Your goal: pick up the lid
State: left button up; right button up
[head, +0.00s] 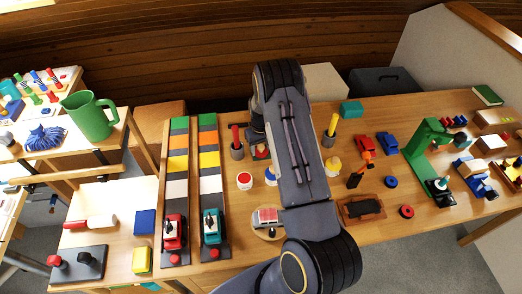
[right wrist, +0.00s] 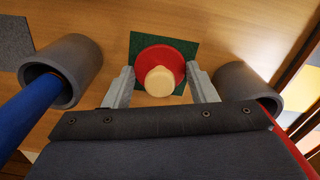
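The lid, a red disc with a pale round knob, lies on a green square in the right wrist view (right wrist: 177,60). In the head view a small part of the red lid (head: 262,152) shows beside my dark arm, which hides much of that spot. My right gripper (right wrist: 162,80) is open, with one grey finger at each side of the lid and the knob between them. I cannot tell how far above the lid the fingertips are. The right gripper is mostly hidden in the head view (head: 256,140). My left gripper is not in view.
A grey cup with a blue stick (right wrist: 66,72) and a grey cup with a red stick (right wrist: 250,84) stand close on either side of the gripper. The red-stick cup (head: 236,148) and a yellow-stick cup (head: 329,138) flank my arm. Long coloured tracks (head: 208,185) lie left.

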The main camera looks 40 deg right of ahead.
jog(key=shift+c, duration=1.3)
jog(key=shift+r, duration=0.15)
